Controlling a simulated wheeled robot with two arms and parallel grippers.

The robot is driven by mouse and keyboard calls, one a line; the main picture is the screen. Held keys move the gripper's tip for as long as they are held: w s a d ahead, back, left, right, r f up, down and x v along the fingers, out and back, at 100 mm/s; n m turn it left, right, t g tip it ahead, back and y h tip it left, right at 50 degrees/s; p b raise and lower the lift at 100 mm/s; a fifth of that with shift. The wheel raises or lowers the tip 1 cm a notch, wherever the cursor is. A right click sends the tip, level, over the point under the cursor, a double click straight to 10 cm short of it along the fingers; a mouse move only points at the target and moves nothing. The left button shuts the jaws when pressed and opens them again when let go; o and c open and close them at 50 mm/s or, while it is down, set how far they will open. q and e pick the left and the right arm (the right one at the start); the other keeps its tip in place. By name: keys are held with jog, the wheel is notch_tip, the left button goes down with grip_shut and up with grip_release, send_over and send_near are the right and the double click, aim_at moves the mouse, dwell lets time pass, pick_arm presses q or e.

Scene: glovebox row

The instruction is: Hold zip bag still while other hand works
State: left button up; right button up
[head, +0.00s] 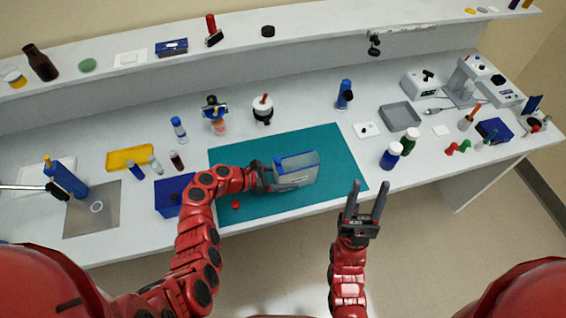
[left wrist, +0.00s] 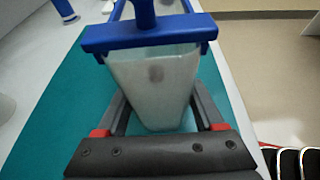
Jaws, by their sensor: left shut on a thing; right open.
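The zip bag (head: 300,172) is pale and translucent with blue edging, above the teal mat (head: 340,160). My left gripper (head: 280,176) is shut on it from the left. In the left wrist view the bag (left wrist: 155,75) is between the two fingers of my left gripper (left wrist: 155,108), with a blue bar (left wrist: 150,36) across its far end. Whether the bag's underside touches the mat is unclear. My right gripper (head: 367,203) is open and empty, in front of the bench's near edge and to the right of the bag.
A small red piece (head: 236,205) lies on the mat near its front left. A blue box (head: 172,195) stands left of the mat, behind my left arm. Blue-capped (head: 391,155) and green-capped (head: 409,141) bottles stand to the right. The mat's right part is clear.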

jog(key=w+a+f+m+g+h, duration=0.3)
jog(key=w+a+f+g+h, duration=0.2)
jog(key=w+f+g, duration=0.35)
jog(key=n+g+y, duration=0.4)
jog(key=g+y, duration=0.2)
jog(key=y, duration=0.1)
send_near(278, 163)
jog(key=w, duration=1.4)
jog(key=shift+d+f, duration=0.2)
jog(key=shift+d, duration=0.15)
jog(key=shift+s, duration=0.1)
jog(key=shift+c, duration=0.4)
grip_shut()
